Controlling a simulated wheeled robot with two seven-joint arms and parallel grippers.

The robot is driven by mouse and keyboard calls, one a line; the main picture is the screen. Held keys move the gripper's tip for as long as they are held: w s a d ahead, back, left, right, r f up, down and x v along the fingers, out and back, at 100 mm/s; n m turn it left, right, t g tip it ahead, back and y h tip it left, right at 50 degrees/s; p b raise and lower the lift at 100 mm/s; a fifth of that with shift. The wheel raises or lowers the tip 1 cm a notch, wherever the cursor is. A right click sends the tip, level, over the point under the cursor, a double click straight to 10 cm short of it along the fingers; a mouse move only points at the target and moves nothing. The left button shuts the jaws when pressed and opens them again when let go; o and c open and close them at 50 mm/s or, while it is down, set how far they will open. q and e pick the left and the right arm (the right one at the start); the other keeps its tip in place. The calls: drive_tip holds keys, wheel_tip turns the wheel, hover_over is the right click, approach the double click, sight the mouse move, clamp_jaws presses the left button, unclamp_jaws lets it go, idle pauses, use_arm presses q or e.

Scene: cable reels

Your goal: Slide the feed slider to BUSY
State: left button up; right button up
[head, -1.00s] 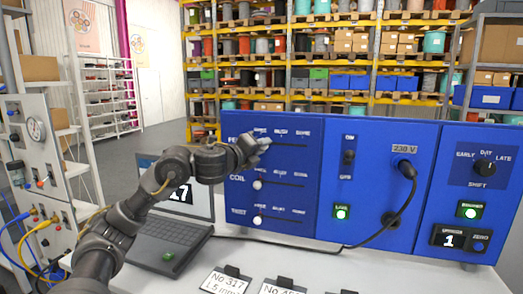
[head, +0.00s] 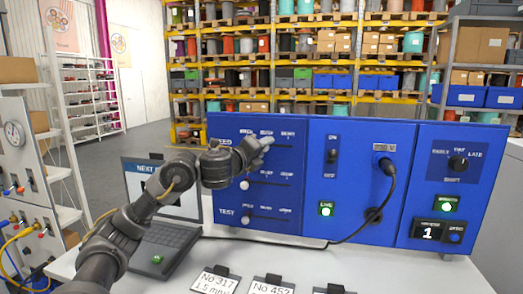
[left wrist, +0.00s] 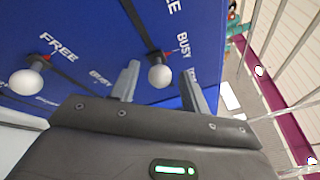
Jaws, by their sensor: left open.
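The feed slider is the top of three sliders on the blue panel (head: 222,170). In the left wrist view the round white feed knob (left wrist: 160,76) lies between the two open fingers of my left gripper (left wrist: 160,71). Its red pointer is beside the BUSY label (left wrist: 184,45). I cannot tell whether a finger touches the knob. The coil knob (left wrist: 27,82) is at FREE; it also shows in the head view (head: 244,185). My right gripper is not in view.
The test slider knob (head: 245,219) is at the left of the lowest slot. A black cable (head: 375,205) hangs at the panel's middle. Number cards (head: 216,281) lie at the table's front.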

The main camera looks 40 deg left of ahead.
use_arm(q)
drive_tip(key=s+d, duration=0.1)
drive_tip(key=s, duration=0.9)
drive_tip(key=shift+s, duration=0.4)
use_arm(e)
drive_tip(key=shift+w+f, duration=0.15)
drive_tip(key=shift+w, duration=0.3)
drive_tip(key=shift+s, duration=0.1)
